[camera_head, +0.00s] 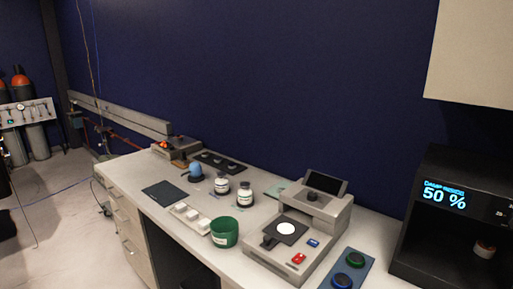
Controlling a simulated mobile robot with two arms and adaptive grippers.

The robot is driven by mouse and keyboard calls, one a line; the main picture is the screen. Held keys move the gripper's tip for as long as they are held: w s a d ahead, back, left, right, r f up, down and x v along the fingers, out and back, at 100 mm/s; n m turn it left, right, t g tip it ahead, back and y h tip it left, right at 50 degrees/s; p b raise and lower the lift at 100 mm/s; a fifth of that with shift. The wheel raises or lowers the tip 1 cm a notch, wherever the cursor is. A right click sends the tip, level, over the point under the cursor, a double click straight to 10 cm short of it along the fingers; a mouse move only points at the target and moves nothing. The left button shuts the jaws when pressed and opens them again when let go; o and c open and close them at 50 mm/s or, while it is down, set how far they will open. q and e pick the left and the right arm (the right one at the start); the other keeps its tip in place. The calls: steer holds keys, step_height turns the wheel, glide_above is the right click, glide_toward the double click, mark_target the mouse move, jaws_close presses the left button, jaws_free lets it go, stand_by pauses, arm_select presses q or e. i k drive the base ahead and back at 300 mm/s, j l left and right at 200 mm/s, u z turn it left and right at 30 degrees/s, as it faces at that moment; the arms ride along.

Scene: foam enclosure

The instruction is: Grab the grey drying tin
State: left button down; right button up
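I cannot surely pick out a grey drying tin. A small pale, brownish-based object (484,249) sits inside the black cabinet (440,225) at the right, whose display reads 50 %. It is too small and dark to identify. Neither of my grippers shows in the head view.
The white bench (140,167) holds a grey balance-like device (285,257), a green tub (224,233), two white jars (222,181) (245,190), a pale tray (190,221) with white blocks and a blue mat (335,281) with round pieces. A dark mat (165,195) lies bare.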

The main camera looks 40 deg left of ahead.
mark_target(178, 138)
steer(key=u, duration=2.25)
steer(key=i+j+u, duration=0.15)
steer(key=i+u, duration=0.15)
steer(key=i, duration=0.15)
steer(key=i+u, duration=0.3)
steer(key=i, duration=3.45)
steer(key=i+z, duration=0.1)
steer(key=i, duration=0.4)
steer(key=i+j+z, duration=0.1)
steer(key=i, duration=0.4)
steer(key=i+j+z, duration=0.1)
steer(key=i, duration=0.4)
steer(key=z, duration=1.8)
steer(key=j, duration=0.1)
